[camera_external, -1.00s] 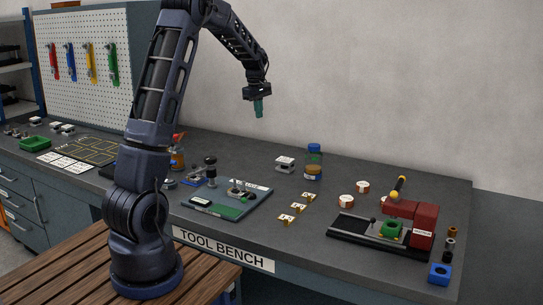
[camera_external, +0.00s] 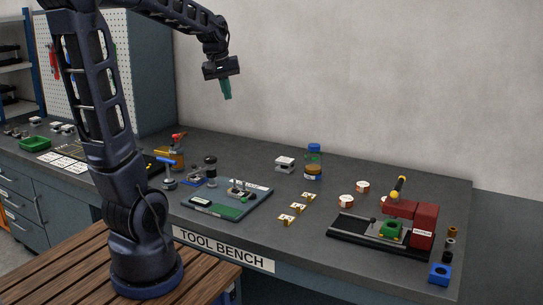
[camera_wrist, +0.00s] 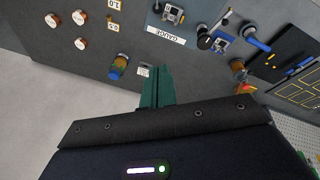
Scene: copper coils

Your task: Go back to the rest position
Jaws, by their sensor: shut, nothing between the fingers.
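My gripper (camera_external: 227,90) hangs high above the tool bench in the external view, with its green fingers together and nothing between them. In the wrist view the green fingers (camera_wrist: 157,88) are shut and point at the bench top, apart from everything on it. My arm rises from its base at the front left and bends over towards the right. The bench top (camera_external: 390,183) lies well below the gripper.
On the bench are a grey-green fixture board (camera_external: 257,204), a blue-lidded jar (camera_external: 314,150), copper coils (camera_external: 346,201), a red press (camera_external: 424,220) and a blue block (camera_external: 439,273). A pegboard (camera_external: 125,75) stands behind the arm. The air around the gripper is clear.

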